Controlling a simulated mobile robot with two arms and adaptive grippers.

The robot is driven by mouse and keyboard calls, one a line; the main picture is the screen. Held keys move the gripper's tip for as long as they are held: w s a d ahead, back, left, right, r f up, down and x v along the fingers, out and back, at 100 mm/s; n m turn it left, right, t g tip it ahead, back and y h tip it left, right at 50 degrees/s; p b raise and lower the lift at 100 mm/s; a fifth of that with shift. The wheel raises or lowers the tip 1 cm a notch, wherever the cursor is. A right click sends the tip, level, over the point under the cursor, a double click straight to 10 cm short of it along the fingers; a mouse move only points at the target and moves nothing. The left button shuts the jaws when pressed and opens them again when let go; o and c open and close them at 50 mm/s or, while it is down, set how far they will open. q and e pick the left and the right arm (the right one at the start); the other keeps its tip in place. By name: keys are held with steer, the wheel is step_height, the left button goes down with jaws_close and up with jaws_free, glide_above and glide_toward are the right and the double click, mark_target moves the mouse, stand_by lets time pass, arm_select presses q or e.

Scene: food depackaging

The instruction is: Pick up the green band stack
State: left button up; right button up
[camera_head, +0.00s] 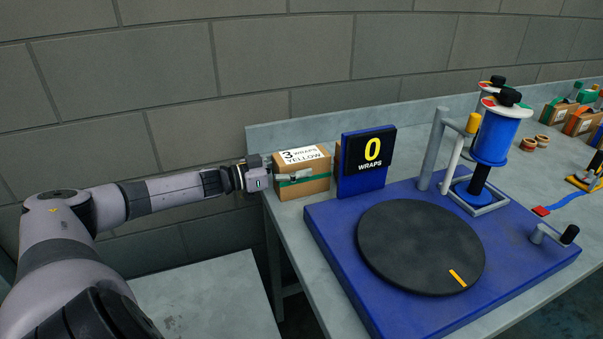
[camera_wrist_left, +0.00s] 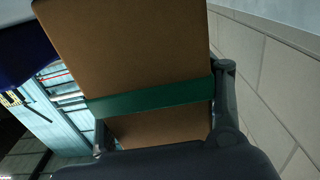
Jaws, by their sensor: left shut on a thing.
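A brown cardboard box with a green band (camera_head: 312,181) around it is at the left end of the grey table, with a white label on top reading "3 WRAPS YELLOW". My left gripper (camera_head: 291,176) comes in from the left and is shut on this box. In the left wrist view the box (camera_wrist_left: 135,45) sits between the two fingers, and the green band (camera_wrist_left: 150,98) crosses it near the fingertips. The box looks upright and at table height; I cannot tell whether its bottom touches the table. My right gripper is not in view.
A blue sign (camera_head: 362,188) reading "0 WRAPS" stands close to the right of the box. A blue base (camera_head: 340,258) carries a black turntable (camera_head: 420,245) and a blue film roll (camera_head: 495,138). More banded boxes (camera_head: 578,121) and tape rolls (camera_head: 535,143) are at the far right.

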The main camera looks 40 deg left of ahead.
arm_select(q)
steer(key=shift+r, duration=0.1)
steer(key=c, duration=0.9)
